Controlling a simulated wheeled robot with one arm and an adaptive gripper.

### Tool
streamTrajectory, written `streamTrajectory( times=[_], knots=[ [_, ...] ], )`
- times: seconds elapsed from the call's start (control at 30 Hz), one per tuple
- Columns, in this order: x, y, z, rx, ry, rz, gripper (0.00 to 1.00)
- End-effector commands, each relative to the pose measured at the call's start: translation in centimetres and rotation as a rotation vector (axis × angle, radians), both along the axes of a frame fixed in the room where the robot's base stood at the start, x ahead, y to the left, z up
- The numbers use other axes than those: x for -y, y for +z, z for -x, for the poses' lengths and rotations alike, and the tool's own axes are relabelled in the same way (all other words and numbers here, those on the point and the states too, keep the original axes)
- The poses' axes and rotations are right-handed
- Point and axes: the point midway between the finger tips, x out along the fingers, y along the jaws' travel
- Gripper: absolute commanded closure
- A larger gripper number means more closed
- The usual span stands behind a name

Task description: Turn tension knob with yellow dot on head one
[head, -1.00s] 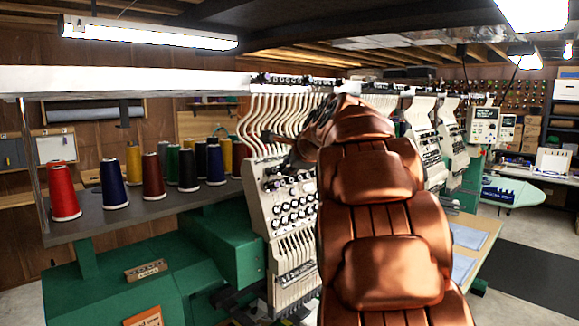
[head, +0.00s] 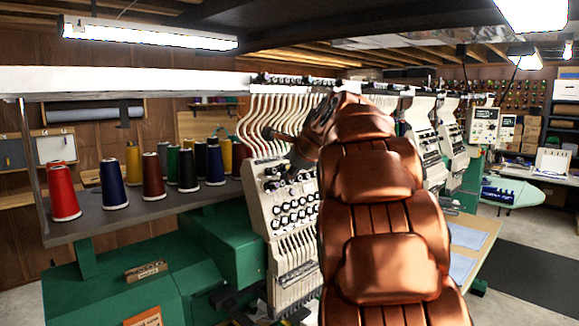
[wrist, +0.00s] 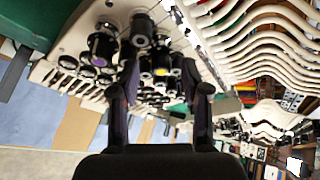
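Head one (head: 292,215) is the nearest cream panel, with rows of dark tension knobs, in the head view. In the wrist view a dark knob with a yellow dot (wrist: 161,71) shows between the fingertips of my gripper (wrist: 160,80). The two dark fingers are spread apart, one on each side of it. I cannot tell whether they touch it or how far along its axis they reach. A knob with a purple face (wrist: 102,46) is to its left. In the head view my gripper (head: 282,148) is at the panel's top, partly hidden by my arm.
Cream curved thread tubes (head: 262,120) rise just above the panel. Thread cones stand on the grey table (head: 130,210) at the left, including a red cone (head: 64,193). More heads (head: 424,135) stand behind my arm. Open floor (head: 525,275) lies at the right.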

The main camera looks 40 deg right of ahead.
Motion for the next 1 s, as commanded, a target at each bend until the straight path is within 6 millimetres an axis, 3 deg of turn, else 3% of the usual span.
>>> streamTrajectory(
  times=[0.37,1.0],
  knots=[
    [-0.1,0.5,0.5,0.004,-0.001,0.001,0.53],
    [-2.0,5.7,9.1,0.001,0.0,0.0,0.53]
  ],
)
